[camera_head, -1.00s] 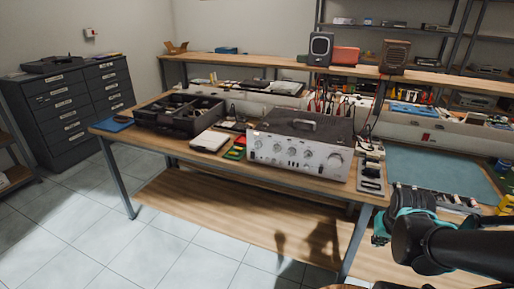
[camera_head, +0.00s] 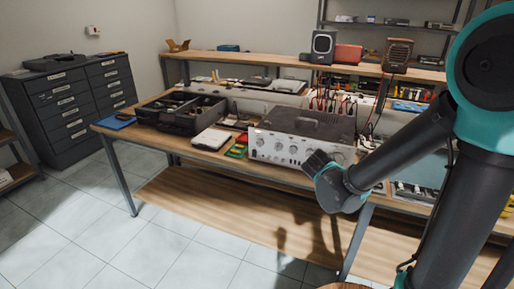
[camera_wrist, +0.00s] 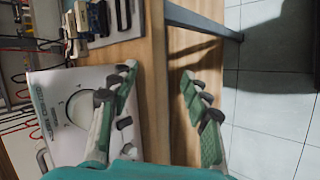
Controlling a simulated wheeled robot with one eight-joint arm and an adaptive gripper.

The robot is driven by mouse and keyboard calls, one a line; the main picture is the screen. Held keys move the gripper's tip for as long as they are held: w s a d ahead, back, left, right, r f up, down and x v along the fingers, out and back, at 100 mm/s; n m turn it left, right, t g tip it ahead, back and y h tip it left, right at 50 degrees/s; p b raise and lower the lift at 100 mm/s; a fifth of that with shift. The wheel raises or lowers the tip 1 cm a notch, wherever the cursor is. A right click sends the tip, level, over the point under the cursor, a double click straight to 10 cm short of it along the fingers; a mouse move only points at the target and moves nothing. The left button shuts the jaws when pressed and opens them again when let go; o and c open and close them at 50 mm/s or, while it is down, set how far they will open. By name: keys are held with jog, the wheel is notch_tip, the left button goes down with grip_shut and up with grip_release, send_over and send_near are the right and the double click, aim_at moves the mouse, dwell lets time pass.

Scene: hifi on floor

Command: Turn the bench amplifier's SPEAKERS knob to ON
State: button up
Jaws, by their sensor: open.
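The bench amplifier (camera_head: 270,147) stands on the workbench with its silver front panel and row of knobs facing me. My gripper (camera_head: 314,160) is in front of the panel's right part and hides some of it. In the wrist view the amplifier panel (camera_wrist: 58,88) is turned sideways at the left, with a large round knob (camera_wrist: 78,110) partly behind one finger. My gripper (camera_wrist: 155,95) is open, its green and white fingers apart with bench edge showing between them. No knob is between the fingers. The knob labels are too small to read, so I cannot tell which is SPEAKERS.
The wooden bench (camera_head: 240,175) has a black parts tray (camera_head: 180,112) and a white box (camera_head: 211,139) left of the amplifier. Red and black cables hang behind it. The tiled floor (camera_head: 190,230) in front is clear.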

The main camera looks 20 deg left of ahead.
jog(key=w+a+r+n+t, duration=0.1)
jog(key=w+a+n+t, duration=0.15)
jog(key=a, duration=0.65)
jog(key=n+t+y, duration=0.3)
jog(key=n+t, duration=0.5)
jog(key=n, duration=0.2)
send_near(258, 145)
jog(key=w, duration=0.5)
jog(key=w+d, duration=0.1)
jog(key=w, duration=0.2)
jog(key=shift+w+r, duration=0.15)
jog(key=shift+w, duration=0.05)
grip_shut()
